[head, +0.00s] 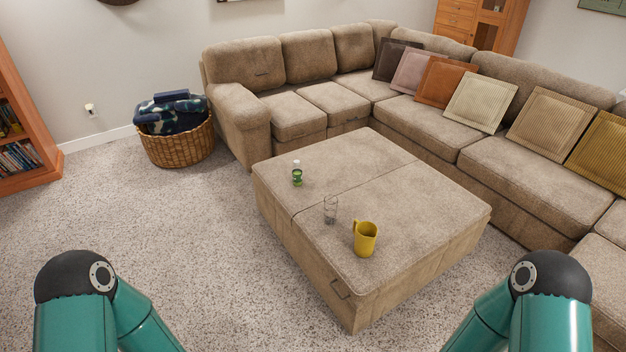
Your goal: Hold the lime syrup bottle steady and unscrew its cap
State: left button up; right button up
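A small green bottle with a white cap, which looks like the lime syrup bottle (297,177), stands upright on the beige ottoman (420,205), near its left edge. The white cap (297,163) sits on top of the bottle. Only the teal upper links of my two arms show, at the bottom left and bottom right. Both grippers are out of the picture. Nothing touches the bottle.
A clear glass (330,210) and a yellow mug (365,239) stand on the ottoman, nearer than the bottle. A sectional sofa (410,118) wraps behind and right. A wicker basket (178,147) and bookcase (22,125) stand left. The carpet in front is clear.

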aim_at(296, 171)
jog(key=z, duration=0.15)
jog(key=k, duration=0.15)
jog(key=u, duration=0.35)
jog(key=i, duration=0.8)
jog(key=z, duration=1.75)
jog(key=i, duration=0.15)
jog(key=u, duration=3.5)
jog(key=i, duration=2)
